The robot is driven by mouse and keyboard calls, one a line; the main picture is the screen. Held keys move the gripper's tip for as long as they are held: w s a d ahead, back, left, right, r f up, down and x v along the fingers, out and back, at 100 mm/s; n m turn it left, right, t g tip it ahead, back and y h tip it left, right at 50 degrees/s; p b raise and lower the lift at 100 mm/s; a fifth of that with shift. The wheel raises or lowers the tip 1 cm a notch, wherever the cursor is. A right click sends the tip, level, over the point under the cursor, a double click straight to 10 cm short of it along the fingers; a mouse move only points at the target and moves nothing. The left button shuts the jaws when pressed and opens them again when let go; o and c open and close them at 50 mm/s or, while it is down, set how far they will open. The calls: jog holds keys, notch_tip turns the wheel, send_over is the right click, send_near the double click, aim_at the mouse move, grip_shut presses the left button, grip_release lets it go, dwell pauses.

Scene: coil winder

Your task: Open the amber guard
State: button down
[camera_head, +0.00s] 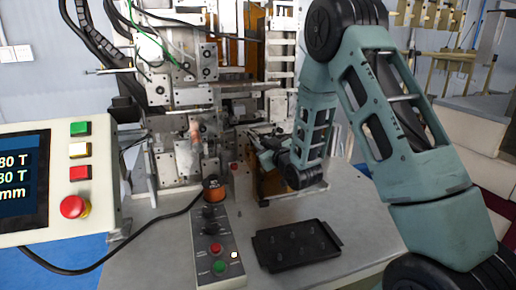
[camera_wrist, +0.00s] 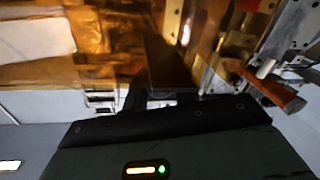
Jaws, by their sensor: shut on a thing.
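The amber guard (camera_head: 268,183) is a see-through orange-brown panel at the middle of the winding machine, partly hidden behind my arm. In the wrist view the amber guard (camera_wrist: 105,58) fills much of the upper left, close in front of my wrist. My gripper (camera_head: 256,143) reaches in from the right and is shut at the guard. The grip looks to be on its edge or handle, but the exact contact is dark and partly hidden. In the wrist view my gripper's fingers (camera_wrist: 160,98) show only as dark shapes against the guard.
The metal winder (camera_head: 180,95) stands behind, with a copper coil (camera_head: 195,130). A button box (camera_head: 213,245) and a black tray (camera_head: 296,245) lie on the grey table in front. A control panel (camera_head: 55,185) stands at left. An orange-brown rod (camera_wrist: 275,90) shows at right in the wrist view.

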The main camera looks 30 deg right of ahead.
jog(key=d+b, duration=0.1)
jog(key=d, duration=0.2)
jog(key=s+d+b, duration=0.1)
jog(key=d, duration=0.2)
jog(key=s+d+b, duration=0.1)
jog(key=d, duration=0.1)
jog(key=shift+s+d+f, duration=0.15)
jog(key=shift+s+d, duration=0.1)
jog(key=shift+d, duration=0.15)
jog(key=shift+s+d, duration=0.15)
jog(key=shift+d, duration=0.35)
jog(key=c, duration=1.1)
grip_release()
jog(key=shift+c, duration=0.2)
jog(key=shift+s+b, duration=0.1)
jog(key=shift+b, duration=0.25)
